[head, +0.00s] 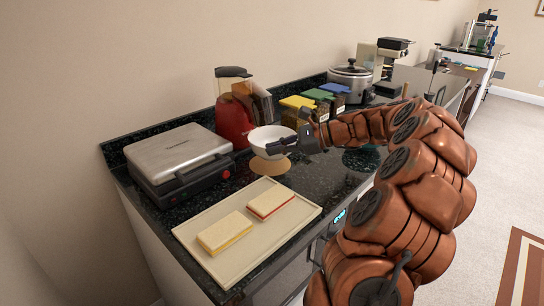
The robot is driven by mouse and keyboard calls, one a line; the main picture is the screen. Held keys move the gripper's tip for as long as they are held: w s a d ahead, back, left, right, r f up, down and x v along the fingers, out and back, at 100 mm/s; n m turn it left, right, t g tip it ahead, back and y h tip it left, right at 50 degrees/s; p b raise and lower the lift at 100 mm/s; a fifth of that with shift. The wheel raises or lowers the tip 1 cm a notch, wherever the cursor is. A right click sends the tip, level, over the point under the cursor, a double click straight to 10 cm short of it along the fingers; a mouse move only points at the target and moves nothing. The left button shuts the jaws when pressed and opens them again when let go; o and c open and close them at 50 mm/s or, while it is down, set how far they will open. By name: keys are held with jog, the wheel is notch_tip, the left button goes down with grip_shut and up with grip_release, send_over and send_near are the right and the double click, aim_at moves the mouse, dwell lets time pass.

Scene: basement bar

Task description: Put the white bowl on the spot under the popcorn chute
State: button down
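The white bowl (264,135) is upright in front of the red popcorn machine (232,122), which has a dark top and a clear chute-like part (261,99) on its right side. A round tan spot (271,167) lies on the dark counter below the bowl, and the bowl overlaps its far part in the picture. I cannot tell whether the bowl touches the spot or hangs just above it. My gripper (282,146) reaches in from the right and appears shut on the bowl's near right rim. One finger shows against the bowl's outside; the other is hard to make out.
A sandwich press (180,160) stands at left. A cream tray (222,268) with two sponge-like blocks (225,232) lies in front. Jars with yellow, green and blue lids (318,95) and a slow cooker (350,82) stand farther along the counter (325,172).

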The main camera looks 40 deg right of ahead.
aim_at(270, 158)
jog(key=shift+w, duration=0.75)
jog(key=shift+f, duration=1.75)
jog(key=shift+f, duration=0.1)
jog(key=c, duration=1.3)
grip_release()
jog(key=v, duration=1.2)
